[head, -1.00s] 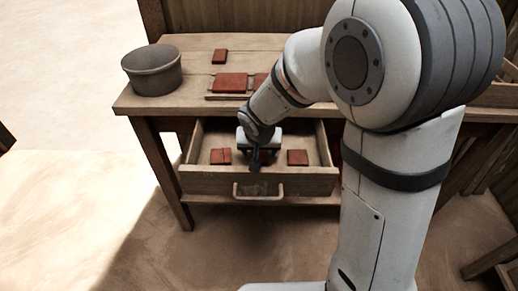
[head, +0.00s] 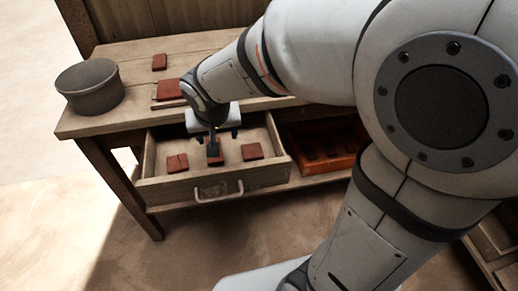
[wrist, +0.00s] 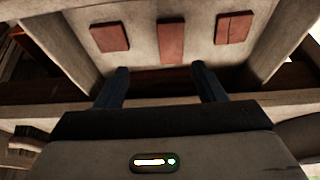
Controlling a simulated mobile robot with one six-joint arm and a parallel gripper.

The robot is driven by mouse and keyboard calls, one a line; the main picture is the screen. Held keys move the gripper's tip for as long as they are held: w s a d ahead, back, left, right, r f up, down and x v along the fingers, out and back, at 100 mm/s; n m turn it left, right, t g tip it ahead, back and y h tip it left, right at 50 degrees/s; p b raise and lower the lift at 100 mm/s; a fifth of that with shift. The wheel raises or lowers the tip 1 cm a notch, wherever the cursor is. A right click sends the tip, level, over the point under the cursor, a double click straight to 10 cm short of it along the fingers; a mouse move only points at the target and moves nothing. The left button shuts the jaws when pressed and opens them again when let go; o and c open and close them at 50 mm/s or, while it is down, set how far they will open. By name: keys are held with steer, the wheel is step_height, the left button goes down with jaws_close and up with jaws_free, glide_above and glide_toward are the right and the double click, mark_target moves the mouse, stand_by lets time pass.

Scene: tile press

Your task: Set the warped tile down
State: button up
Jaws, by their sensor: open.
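Three red-brown tiles lie apart in the open wooden drawer (head: 215,186): a left one with a line across it (head: 177,162), a middle one (head: 216,158) and a right one (head: 252,151). In the wrist view the order is reversed, with the middle tile (wrist: 171,42) narrower than its neighbours. I cannot tell for sure which tile is warped. My gripper (head: 214,140) is over the drawer at the middle tile, partly hiding it in the head view. In the wrist view its two fingers (wrist: 160,76) are spread, with nothing between them.
A grey round pot (head: 90,88) stands at the bench's (head: 130,52) left end. An orange tray (head: 330,163) with dark slots sits right of the drawer, under the top.

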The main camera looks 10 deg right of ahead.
steer(key=shift+g, duration=0.5)
steer(key=s+d, duration=0.1)
steer(key=d, duration=0.1)
steer(key=s+d, duration=0.2)
steer(key=d, duration=0.1)
steer(key=s+d+r, duration=0.1)
steer(key=s+d, duration=0.1)
steer(key=shift+s+d, duration=0.1)
steer(key=shift+d, duration=0.25)
steer(key=s+d+g, duration=0.1)
steer(key=s+d, duration=0.4)
steer(key=s, duration=0.3)
steer(key=shift+s, duration=0.15)
